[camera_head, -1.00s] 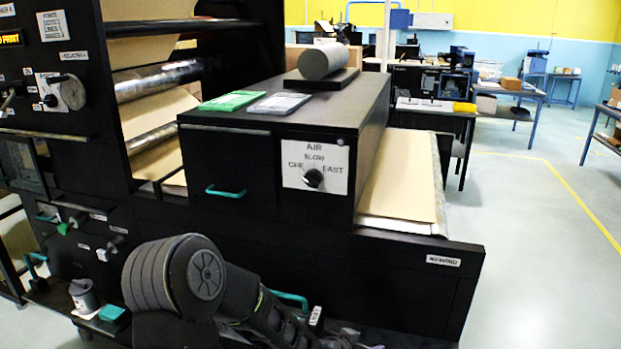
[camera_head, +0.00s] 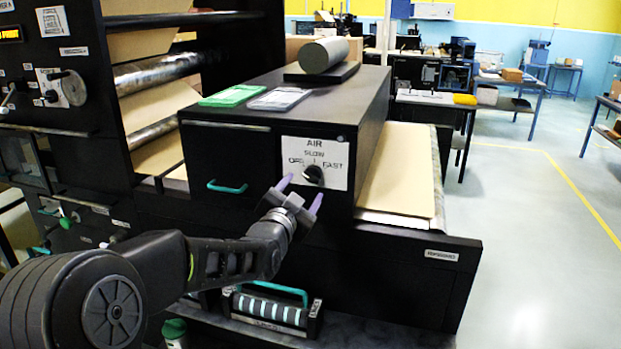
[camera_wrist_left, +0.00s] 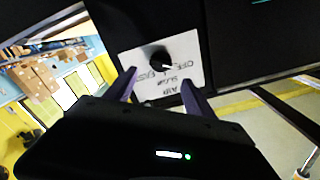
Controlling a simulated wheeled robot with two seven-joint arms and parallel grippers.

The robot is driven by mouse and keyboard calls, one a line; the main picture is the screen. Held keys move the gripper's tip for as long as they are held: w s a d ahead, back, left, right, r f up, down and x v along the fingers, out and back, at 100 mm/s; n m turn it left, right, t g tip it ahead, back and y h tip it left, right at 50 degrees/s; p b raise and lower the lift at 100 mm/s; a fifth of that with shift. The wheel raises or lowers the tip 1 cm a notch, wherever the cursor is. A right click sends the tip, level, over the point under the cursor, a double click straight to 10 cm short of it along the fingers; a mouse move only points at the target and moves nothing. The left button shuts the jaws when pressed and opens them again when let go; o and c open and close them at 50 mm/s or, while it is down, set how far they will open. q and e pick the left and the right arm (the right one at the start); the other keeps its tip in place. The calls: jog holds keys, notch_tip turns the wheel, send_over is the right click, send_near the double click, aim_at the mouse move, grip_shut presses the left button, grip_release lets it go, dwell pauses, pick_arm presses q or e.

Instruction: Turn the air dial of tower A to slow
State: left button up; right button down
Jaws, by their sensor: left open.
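The air dial (camera_head: 313,174) is a black knob on a white plate (camera_head: 336,182) marked AIR, OFF, SLOW and FAST, on the front of a black cabinet. It also shows in the left wrist view (camera_wrist_left: 154,60), where the plate is upside down. A light mark on the knob there seems to point toward the OFF side; the exact setting is hard to tell. My left gripper (camera_head: 300,192) is open, its purple fingers just in front of the plate, slightly below and left of the dial. The fingers (camera_wrist_left: 158,88) appear apart from the dial, with nothing between them. My right gripper is not visible.
A teal drawer handle (camera_head: 227,187) is left of the dial. A grey roll (camera_head: 323,57), a green pad (camera_head: 229,95) and a grey pad (camera_head: 279,98) lie on the cabinet. A teal-handled box (camera_head: 270,308) sits below my arm.

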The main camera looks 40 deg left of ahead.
aim_at(312, 177)
pick_arm(q)
jog(key=p+x, duration=0.2)
jog(key=x, duration=0.4)
jog(key=shift+w+a, duration=0.25)
jog(key=shift+w, duration=0.25)
grip_shut()
